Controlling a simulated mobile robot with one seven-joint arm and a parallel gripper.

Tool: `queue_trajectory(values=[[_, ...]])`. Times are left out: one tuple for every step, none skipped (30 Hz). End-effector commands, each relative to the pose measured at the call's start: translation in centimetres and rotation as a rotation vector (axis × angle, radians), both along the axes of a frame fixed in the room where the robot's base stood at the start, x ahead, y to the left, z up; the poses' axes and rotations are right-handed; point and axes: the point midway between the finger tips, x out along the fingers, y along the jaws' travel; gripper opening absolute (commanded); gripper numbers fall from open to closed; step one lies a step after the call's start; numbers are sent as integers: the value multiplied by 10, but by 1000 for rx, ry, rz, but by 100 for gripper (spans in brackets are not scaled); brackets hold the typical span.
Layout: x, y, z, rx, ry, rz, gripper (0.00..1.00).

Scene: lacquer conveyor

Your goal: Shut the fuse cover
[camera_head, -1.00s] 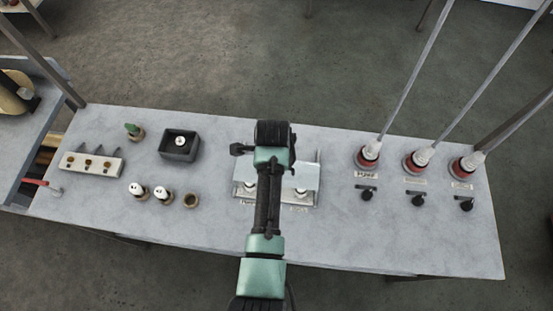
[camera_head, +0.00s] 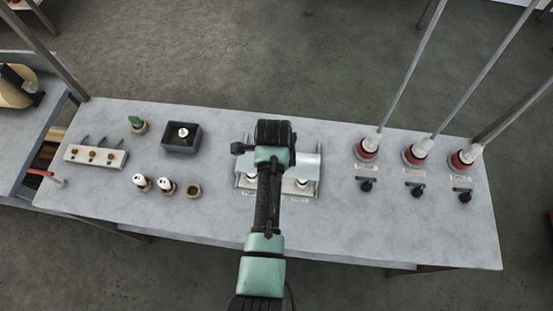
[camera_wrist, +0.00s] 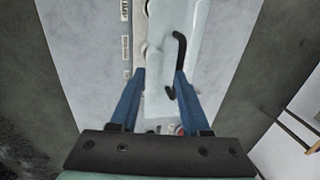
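The fuse cover (camera_head: 307,165) is a shiny pale panel at the middle of the grey bench, partly hidden behind my arm in the head view. It appears raised behind a row of round white fuse tops (camera_head: 303,182), so it looks open, though its exact angle is unclear. In the wrist view the cover (camera_wrist: 205,35) is a pale greenish sheet with a black bar handle (camera_wrist: 180,50). My gripper (camera_wrist: 160,74) is open, its two blue fingers apart above the cover area. The handle's lower end shows between the fingertips, near the right one; contact cannot be told.
Red-based posts (camera_head: 415,153) with rods and black levers (camera_head: 416,190) stand at the right. At the left are a dark box (camera_head: 182,148), a white socket block (camera_head: 95,156) and several small cylinders (camera_head: 166,188). Bare bench lies between these groups and the cover.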

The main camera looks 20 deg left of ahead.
Motion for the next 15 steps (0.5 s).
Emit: queue_trajectory(values=[[-5, -1, -4, -4, 13, 0, 42], [-5, -1, -3, -4, 13, 0, 42], [-5, -1, -1, -3, 12, 0, 42], [-5, -1, 2, -3, 10, 0, 42], [-5, -1, 5, -3, 9, 0, 42], [-5, -1, 10, -1, 8, 0, 42], [-5, -1, 14, -1, 6, 0, 42], [-6, -2, 18, 0, 5, 0, 42], [-7, -2, 25, 0, 3, 0, 42], [-8, -2, 30, 0, 2, 0, 42], [-9, -2, 36, 1, 1, 0, 42], [-10, -3, 44, 1, 0, 0, 42], [-11, -3, 50, 1, -1, 0, 42], [-12, -3, 56, 2, -3, 0, 42], [-13, -3, 65, 2, -3, 1, 42]])
